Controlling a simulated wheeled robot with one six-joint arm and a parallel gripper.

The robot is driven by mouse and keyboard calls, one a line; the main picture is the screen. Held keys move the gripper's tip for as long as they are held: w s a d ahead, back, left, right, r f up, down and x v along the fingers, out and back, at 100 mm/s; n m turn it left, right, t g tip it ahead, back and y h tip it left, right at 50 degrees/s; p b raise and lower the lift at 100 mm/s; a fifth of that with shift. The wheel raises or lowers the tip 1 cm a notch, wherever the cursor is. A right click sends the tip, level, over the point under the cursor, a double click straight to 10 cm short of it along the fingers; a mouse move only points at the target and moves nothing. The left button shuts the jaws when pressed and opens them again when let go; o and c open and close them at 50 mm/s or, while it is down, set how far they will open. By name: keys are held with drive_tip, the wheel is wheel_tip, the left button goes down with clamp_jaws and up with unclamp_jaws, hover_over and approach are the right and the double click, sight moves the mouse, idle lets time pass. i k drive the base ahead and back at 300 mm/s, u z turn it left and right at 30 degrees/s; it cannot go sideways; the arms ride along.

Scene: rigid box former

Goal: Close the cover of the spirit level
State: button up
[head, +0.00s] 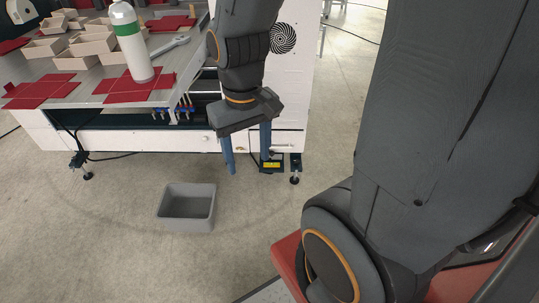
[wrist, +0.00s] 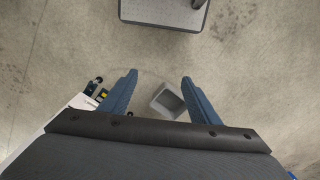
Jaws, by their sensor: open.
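My gripper (head: 249,165) is open and empty, its two blue fingers pointing down in front of the white machine. In the wrist view its fingers (wrist: 160,76) stand wide apart with only floor and a grey bin between and below them. A small dark item with a yellow face (head: 271,165) sits low at the machine's base, partly behind the right finger. It also shows in the wrist view (wrist: 102,94), left of the fingers. I cannot tell whether it is the spirit level, or whether a cover on it is open.
A grey open bin (head: 187,207) stands on the floor, left of my gripper. The machine's table (head: 110,92) holds red flat blanks, tan boxes, a wrench (head: 170,46) and a white-green bottle (head: 130,42). A machine foot (head: 295,177) stands beside the yellow-faced item.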

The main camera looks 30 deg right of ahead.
sight(272, 155)
drive_tip(key=u, duration=0.55)
drive_tip(key=k, duration=1.25)
drive_tip(key=z, duration=0.55)
drive_tip(key=i, duration=0.95)
drive_tip(key=z, duration=1)
